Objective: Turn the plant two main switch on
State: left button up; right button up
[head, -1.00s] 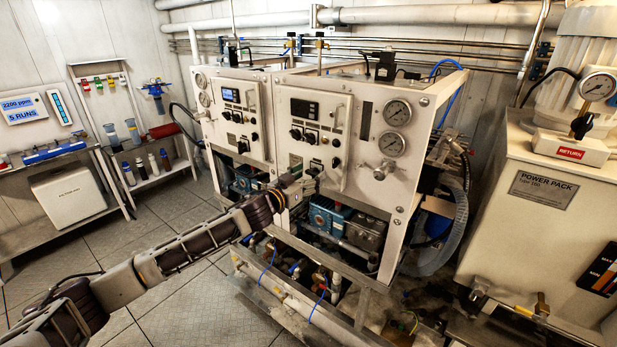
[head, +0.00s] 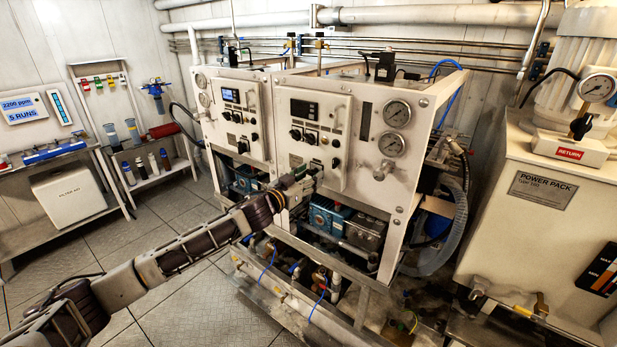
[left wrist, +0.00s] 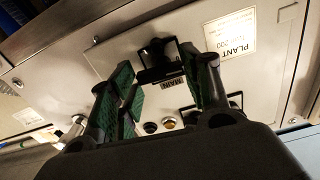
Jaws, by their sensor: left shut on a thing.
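The main switch (left wrist: 157,55) is a black rotary knob on a pale panel, above a label that reads MAIN, in the left wrist view. A plant label (left wrist: 231,36) is beside it, its number too blurred to read. My left gripper (left wrist: 162,68) has its green-padded fingers on either side of the knob and is shut on it. My right gripper is not in view.
The farther watermaker unit (head: 238,118) stands to the left. A power pack (head: 560,215) stands at the right. The floor (head: 165,235) at left is open beneath my arm.

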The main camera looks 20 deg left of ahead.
pick_arm(q)
jog(key=shift+m, duration=0.5)
jog(key=m+p, duration=0.2)
jog(key=m, duration=0.2)
jog(key=m+p, duration=0.1)
jog(key=m, duration=0.2)
jog(key=shift+f+m, duration=0.1)
jog(key=shift+m, duration=0.2)
jog(key=m+p, duration=0.1)
jog(key=m, duration=0.3)
jog(key=m+p, duration=0.1)
jog(key=m, duration=0.3)
jog(key=shift+a+f+m+p, duration=0.2)
jog(key=shift+m+p, duration=0.1)
jog(key=shift+p, duration=0.1)
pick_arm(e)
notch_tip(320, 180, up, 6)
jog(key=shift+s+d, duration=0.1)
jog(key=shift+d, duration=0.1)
